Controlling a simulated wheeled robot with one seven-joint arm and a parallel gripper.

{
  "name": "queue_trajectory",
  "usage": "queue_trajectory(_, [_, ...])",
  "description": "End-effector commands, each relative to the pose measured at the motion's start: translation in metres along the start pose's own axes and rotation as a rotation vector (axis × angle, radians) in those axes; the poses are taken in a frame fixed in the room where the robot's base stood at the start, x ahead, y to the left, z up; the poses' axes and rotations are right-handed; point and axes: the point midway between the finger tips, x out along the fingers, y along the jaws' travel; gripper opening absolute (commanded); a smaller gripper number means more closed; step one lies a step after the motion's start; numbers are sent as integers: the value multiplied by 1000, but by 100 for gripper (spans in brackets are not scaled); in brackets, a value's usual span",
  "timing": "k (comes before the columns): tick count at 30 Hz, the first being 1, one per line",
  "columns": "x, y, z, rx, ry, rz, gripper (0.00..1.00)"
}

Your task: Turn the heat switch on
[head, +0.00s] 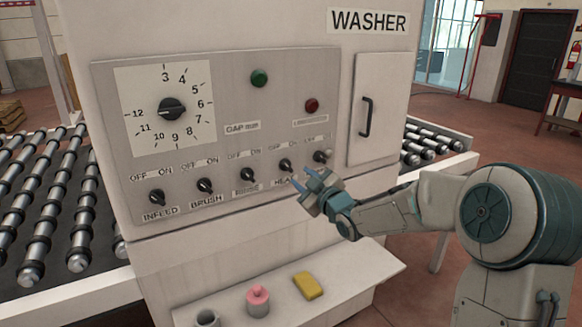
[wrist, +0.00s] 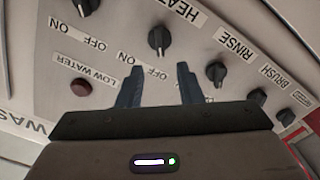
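The heat switch (head: 285,165) is a black rotary knob on the washer's grey panel, with a HEAT label below it and OFF and ON marks above. In the wrist view the heat switch (wrist: 159,39) appears upside down, beyond the fingertips and roughly centred between them. Its pointer seems to lean toward OFF. My gripper (head: 303,182) is in front of the panel, just right of and below the knob in the head view, and covers part of the HEAT label. In the wrist view my gripper (wrist: 160,68) is open and empty, with the knob apart from both fingers.
The rinse (head: 248,176), brush (head: 205,186) and infeed (head: 157,197) knobs sit left of the heat switch. Another knob (head: 321,155) is close on its right. A door handle (head: 366,117) protrudes farther right. A shelf below holds a yellow sponge (head: 308,286) and a pink-topped bottle (head: 258,299).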

Motion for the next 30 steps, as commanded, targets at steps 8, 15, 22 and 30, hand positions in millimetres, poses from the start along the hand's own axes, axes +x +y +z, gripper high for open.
queue_trajectory(8, [48,0,-2,2,1,-2,33])
queue_trajectory(15, [71,0,-1,1,0,0,33])
queue_trajectory(22, [75,0,0,0,-2,0,33])
queue_trajectory(30, [75,0,0,0,-1,0,0])
